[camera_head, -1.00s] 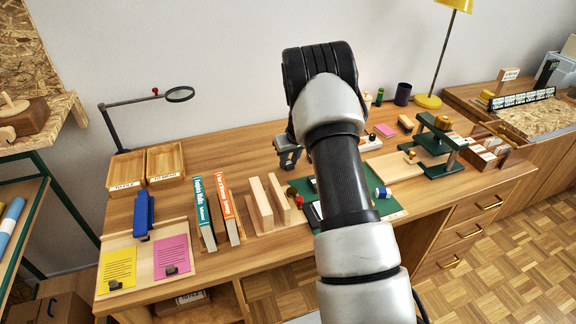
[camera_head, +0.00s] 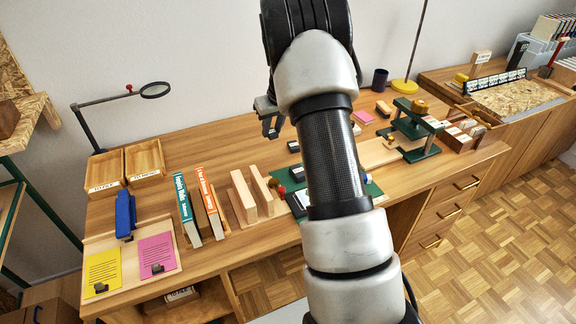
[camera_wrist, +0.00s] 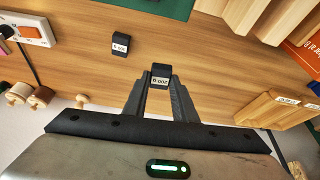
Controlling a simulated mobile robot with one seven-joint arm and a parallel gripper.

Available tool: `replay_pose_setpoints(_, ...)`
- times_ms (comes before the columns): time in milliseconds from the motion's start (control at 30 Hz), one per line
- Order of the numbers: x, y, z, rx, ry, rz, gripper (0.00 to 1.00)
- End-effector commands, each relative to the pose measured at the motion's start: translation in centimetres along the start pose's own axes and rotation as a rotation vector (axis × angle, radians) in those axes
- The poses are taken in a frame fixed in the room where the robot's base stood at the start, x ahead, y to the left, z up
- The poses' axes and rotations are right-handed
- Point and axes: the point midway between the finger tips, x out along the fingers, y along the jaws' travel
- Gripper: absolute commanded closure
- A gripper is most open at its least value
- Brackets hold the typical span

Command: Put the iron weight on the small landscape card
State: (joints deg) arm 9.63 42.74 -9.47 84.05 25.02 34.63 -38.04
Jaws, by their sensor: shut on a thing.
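My gripper (camera_head: 270,120) hangs over the back middle of the desk. In the wrist view its two fingers (camera_wrist: 161,88) are closed on a small black iron weight (camera_wrist: 161,71) with a pale label that seems to read 200. The held weight is not clear in the head view. A second black weight (camera_wrist: 120,46) with a pale label stands apart on the bare desk, and it also shows in the head view (camera_head: 293,146). I cannot make out for sure which thing is the small landscape card.
A power strip (camera_wrist: 27,29) and wooden spools (camera_wrist: 40,97) show in the wrist view. Books (camera_head: 207,203), wooden bookends (camera_head: 243,197), two trays (camera_head: 145,158), yellow (camera_head: 103,266) and pink (camera_head: 157,250) sheets stand left. A green press (camera_head: 416,127) stands right.

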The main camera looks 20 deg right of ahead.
Motion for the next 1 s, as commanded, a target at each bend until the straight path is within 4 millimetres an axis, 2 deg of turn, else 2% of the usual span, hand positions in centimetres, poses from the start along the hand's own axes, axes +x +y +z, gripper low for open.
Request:
replay_pose_setpoints(133,-3.0,1.6,4.1,0.033,0.006,0.01,1.0)
replay_pose_setpoints(300,-6.7,2.1,10.5,0.057,0.008,0.019,1.0)
replay_pose_setpoints(500,-9.2,1.4,16.8,0.07,0.006,0.028,1.0)
replay_pose_setpoints(600,-9.8,1.1,18.5,0.073,0.004,0.031,1.0)
replay_pose_setpoints(700,-9.3,0.9,19.7,0.072,0.001,0.031,1.0)
replay_pose_setpoints(1000,-4.7,0.8,21.8,0.073,-0.001,0.031,1.0)
